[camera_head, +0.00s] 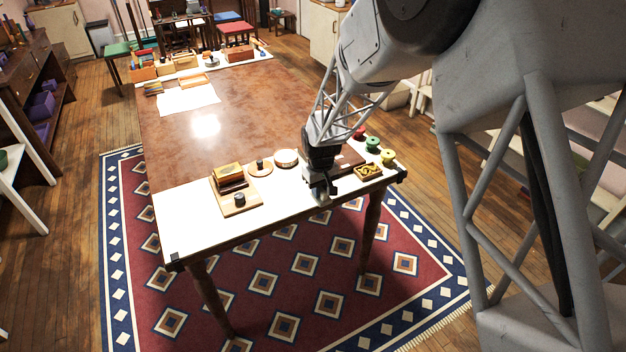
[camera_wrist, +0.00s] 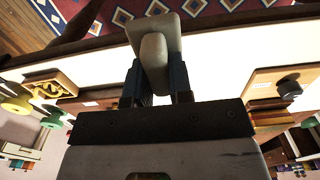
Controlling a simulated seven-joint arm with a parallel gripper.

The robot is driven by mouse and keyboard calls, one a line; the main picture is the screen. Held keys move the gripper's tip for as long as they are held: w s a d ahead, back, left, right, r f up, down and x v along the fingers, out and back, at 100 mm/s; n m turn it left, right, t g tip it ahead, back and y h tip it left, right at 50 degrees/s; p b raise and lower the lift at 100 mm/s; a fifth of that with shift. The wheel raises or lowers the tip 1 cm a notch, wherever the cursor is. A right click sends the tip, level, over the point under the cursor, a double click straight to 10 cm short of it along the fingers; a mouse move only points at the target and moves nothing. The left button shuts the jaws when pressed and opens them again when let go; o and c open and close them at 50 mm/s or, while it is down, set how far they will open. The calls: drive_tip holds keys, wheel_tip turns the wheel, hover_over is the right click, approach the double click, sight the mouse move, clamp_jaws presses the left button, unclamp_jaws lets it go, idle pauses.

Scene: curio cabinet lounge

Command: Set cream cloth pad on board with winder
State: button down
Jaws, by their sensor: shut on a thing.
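My gripper (camera_head: 320,192) is over the white front strip of the table, shut on the cream cloth pad. In the wrist view the cream cloth pad (camera_wrist: 148,32) shows as a pale flat piece with a rounded grip between the fingers (camera_wrist: 156,85). In the head view the pad is small and hard to make out. That board also shows at the right of the wrist view (camera_wrist: 262,84).
Behind my gripper are a round wooden disc with a dark knob (camera_head: 260,168) and a round pale-topped box (camera_head: 286,158). To the right are a tray with a yellow shape (camera_head: 368,171) and coloured spools (camera_head: 388,157). White surface between gripper and board is clear.

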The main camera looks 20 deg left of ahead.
drive_tip(key=w+a, duration=0.1)
drive_tip(key=w, duration=0.1)
drive_tip(key=w+a, duration=0.2)
drive_tip(key=w, duration=0.1)
drive_tip(key=w+a+f, duration=0.1)
drive_tip(key=w, duration=0.2)
drive_tip(key=shift+w+a, duration=0.1)
drive_tip(key=shift+a, duration=0.25)
drive_tip(key=shift+f, duration=1.7)
drive_tip(key=shift+f, duration=0.15)
drive_tip(key=c, duration=1)
unclamp_jaws()
wheel_tip(320, 180, up, 12)
drive_tip(key=shift+r, duration=0.15)
